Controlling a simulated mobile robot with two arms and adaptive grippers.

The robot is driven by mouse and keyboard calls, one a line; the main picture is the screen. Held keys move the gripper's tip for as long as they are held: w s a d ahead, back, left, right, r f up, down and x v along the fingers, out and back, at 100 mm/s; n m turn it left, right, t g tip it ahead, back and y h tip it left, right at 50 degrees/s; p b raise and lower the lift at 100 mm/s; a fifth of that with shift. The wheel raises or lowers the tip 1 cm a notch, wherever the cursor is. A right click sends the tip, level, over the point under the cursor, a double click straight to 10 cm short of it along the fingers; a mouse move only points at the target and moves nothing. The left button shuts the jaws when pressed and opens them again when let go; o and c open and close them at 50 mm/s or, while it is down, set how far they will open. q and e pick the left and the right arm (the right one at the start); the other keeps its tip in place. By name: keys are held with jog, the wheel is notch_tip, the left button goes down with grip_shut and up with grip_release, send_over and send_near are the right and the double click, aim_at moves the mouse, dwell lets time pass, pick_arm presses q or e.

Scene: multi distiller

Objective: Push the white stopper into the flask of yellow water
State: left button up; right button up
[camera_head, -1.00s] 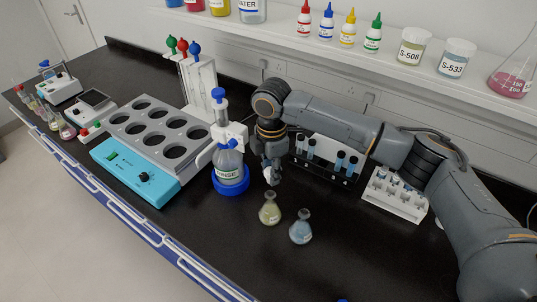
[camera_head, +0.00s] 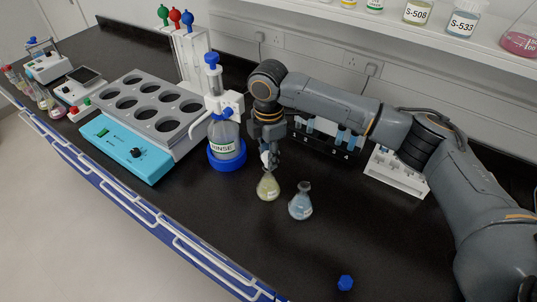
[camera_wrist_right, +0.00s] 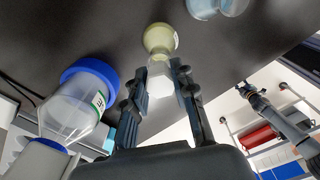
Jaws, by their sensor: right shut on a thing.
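The flask of yellow water (camera_head: 268,188) stands upright on the black bench, just left of the blue-liquid flask (camera_head: 300,204). My right gripper (camera_head: 268,157) points down just above the yellow flask's mouth. It is shut on the white stopper (camera_head: 264,157), which shows between the fingers. In the right wrist view, the stopper (camera_wrist_right: 160,78) lines up with the yellow flask (camera_wrist_right: 159,39). I cannot tell whether the stopper touches or enters the neck. What appears to be my left arm shows small at the right of the wrist view; its gripper (camera_wrist_right: 243,88) is too small to read.
The rinse bottle (camera_head: 224,142) in its blue holder (camera_head: 227,162) stands close left of my right gripper. A dark tube rack (camera_head: 325,143) and a white rack (camera_head: 398,176) stand behind. The bench right of the flasks is clear.

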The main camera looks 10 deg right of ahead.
dwell(0.8)
jog(key=shift+p, duration=1.25)
dwell(0.6)
jog(key=shift+f+b, duration=0.3)
jog(key=shift+f, duration=0.55)
dwell(0.7)
jog(key=o, duration=0.8)
notch_tip(320, 180, up, 12)
jog(key=shift+f, duration=0.1)
dwell(0.5)
